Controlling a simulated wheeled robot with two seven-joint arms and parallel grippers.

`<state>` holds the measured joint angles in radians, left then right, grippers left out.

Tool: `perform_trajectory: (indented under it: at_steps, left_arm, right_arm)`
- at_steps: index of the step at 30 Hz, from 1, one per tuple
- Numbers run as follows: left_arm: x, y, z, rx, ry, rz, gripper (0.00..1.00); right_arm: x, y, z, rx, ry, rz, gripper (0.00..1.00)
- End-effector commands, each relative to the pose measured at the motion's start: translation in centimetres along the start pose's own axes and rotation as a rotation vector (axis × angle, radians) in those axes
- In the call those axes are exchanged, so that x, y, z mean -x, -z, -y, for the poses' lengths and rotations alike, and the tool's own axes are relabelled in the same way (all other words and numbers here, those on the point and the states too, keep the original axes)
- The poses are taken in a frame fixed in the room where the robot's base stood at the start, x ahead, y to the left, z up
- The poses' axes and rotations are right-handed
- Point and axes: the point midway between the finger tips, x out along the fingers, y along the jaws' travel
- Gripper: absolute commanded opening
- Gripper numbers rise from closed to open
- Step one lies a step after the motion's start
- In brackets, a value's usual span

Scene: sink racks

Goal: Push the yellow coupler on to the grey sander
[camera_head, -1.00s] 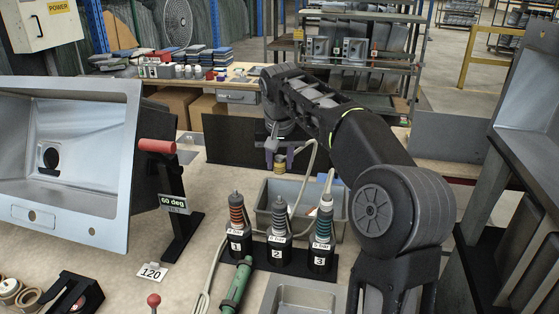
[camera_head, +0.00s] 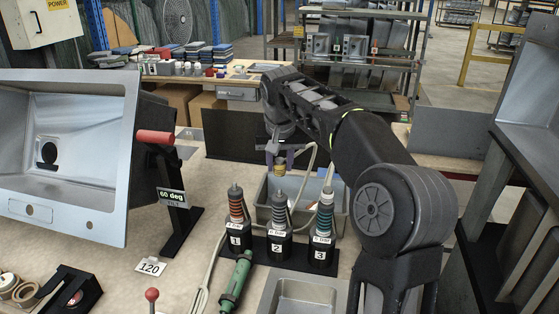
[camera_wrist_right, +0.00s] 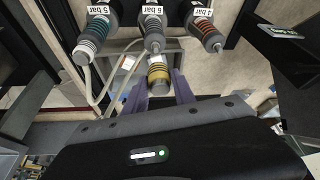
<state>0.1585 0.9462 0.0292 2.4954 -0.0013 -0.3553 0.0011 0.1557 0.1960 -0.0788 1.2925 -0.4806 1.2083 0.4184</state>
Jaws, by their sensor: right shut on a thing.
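The yellow coupler (camera_head: 280,169) is between the purple fingers of my right gripper (camera_head: 280,161), which is shut on it. It also shows in the right wrist view (camera_wrist_right: 158,76), between the fingers. The grey sander (camera_head: 279,211) stands upright in the middle holder, marked 2, and its top lies just below the coupler in the head picture. In the wrist view the grey sander (camera_wrist_right: 153,32) is labelled 6 bar, with its tip close to the coupler. A visible gap separates them in the head view. My left gripper is not in view.
An orange-ringed sander (camera_head: 236,204) and a teal-ringed sander (camera_head: 325,212) stand on either side. A grey bin (camera_head: 262,203) is behind them. Pale hoses run beside the coupler. A green tool (camera_head: 236,283) lies in front. A steel sink (camera_head: 125,150) leans on the left.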

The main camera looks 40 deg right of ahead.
Motion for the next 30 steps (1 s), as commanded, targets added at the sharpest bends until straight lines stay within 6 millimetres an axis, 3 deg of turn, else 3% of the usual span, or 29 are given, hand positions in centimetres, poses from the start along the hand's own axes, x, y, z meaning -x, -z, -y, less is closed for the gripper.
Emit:
perform_trajectory:
  at_steps: [3,12,30]
  left_arm:
    - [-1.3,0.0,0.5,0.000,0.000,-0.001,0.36]
    - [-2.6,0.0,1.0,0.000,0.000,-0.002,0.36]
    - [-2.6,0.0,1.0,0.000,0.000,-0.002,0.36]
  right_arm:
    - [-1.6,-0.7,0.0,0.004,0.002,0.000,0.00]
    - [-3.4,-1.4,0.0,0.012,0.006,-0.001,0.00]
    - [-3.5,-1.5,0.0,0.013,0.007,-0.001,0.00]
